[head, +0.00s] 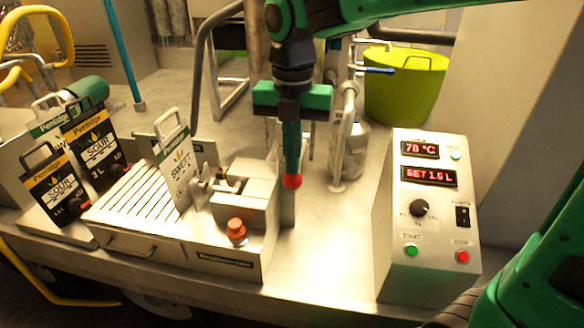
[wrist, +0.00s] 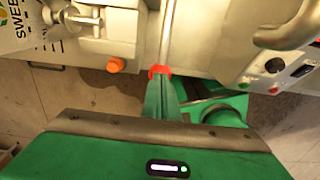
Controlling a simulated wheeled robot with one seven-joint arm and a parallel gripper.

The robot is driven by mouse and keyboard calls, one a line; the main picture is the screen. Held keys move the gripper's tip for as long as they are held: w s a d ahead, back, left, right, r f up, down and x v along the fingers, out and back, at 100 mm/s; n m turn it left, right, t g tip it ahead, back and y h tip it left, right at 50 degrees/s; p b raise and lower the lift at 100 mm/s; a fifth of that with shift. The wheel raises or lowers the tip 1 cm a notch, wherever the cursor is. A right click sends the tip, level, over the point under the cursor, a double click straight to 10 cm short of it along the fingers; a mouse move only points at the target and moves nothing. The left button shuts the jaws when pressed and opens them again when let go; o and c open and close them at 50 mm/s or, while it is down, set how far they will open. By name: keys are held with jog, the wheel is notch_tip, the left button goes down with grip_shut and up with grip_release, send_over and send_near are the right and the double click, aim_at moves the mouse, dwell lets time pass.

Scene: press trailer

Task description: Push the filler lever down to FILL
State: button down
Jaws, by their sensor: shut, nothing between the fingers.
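A red ball (head: 292,181), which looks like the knob of the filler lever, shows right at my fingertips in the head view. It also shows in the wrist view (wrist: 158,71), at the far end of my fingers. The lever's arm is mostly hidden, and I see no FILL mark. My gripper (head: 291,170) points down with its green fingers shut and empty, over the ball. In the wrist view my fingers (wrist: 160,88) end at the ball; I cannot tell if they touch it. The filler box (head: 248,205) stands just left, with an orange knob (head: 237,228) on its front.
A pouch (head: 178,170) marked SWEET stands by the filler nozzle on a slatted tray (head: 140,192). Several SOUR pouches stand farther left. A control box (head: 428,220) reading 78 °C and SET 1.5 L stands right. A lime-green tub (head: 405,85) is behind.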

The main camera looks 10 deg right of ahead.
notch_tip(320, 180, up, 10)
dwell(0.7)
jog(key=s+d+f+m, duration=0.3)
jog(key=d+f+m, duration=0.1)
jog(key=d+m, duration=0.6)
jog(key=s+d+f+m, duration=0.2)
jog(key=d+f+m, duration=0.3)
jog(key=d+m, duration=0.4)
jog(key=s+d+f+m, duration=0.5)
jog(key=s+m, duration=0.2)
jog(key=m, duration=0.2)
jog(key=s+d+f+m, duration=0.5)
jog(key=s+d+m, duration=0.1)
jog(key=m, duration=0.4)
jog(key=shift+s, duration=0.8)
jog(key=shift+d, duration=0.1)
